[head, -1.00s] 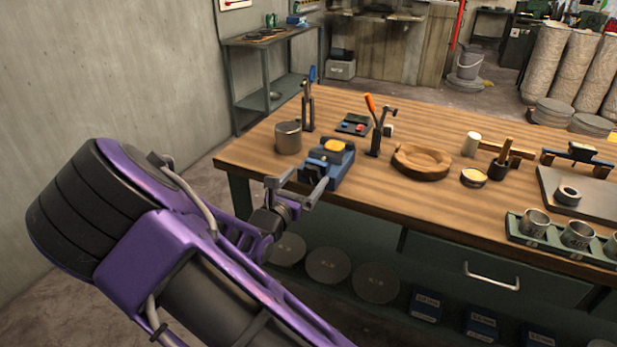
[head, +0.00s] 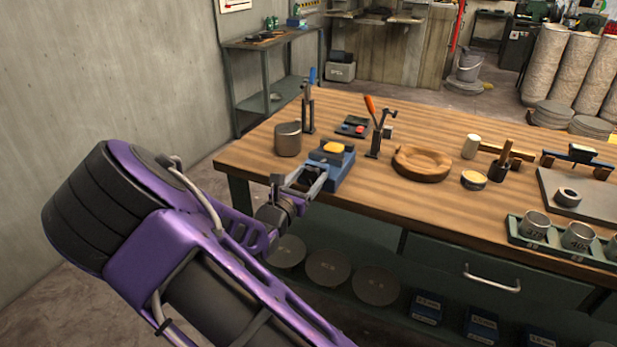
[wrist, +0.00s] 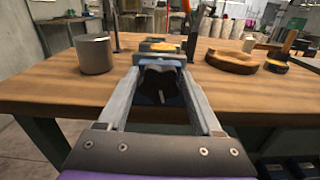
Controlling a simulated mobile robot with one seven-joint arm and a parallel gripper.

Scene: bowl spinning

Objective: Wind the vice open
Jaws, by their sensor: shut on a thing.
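The vice (head: 340,167) is blue with a yellow piece on top, and stands at the front left edge of the wooden bench. It also shows in the wrist view (wrist: 170,57), beyond my fingertips. My gripper (head: 315,172) reaches it from the front, with its two grey fingers on either side of the vice's dark front handle (wrist: 158,86). In the wrist view my gripper (wrist: 160,70) is shut on this handle. The fingers and the bench edge hide part of the handle's shape, and I cannot tell how far the vice's jaws are apart.
A metal cup (head: 288,139) stands close to the left of the vice. An upright tool with a blue handle (head: 309,98) and a clamp with an orange handle (head: 375,125) stand behind. A wooden bowl (head: 422,162) lies to the right. Open floor is left of the bench.

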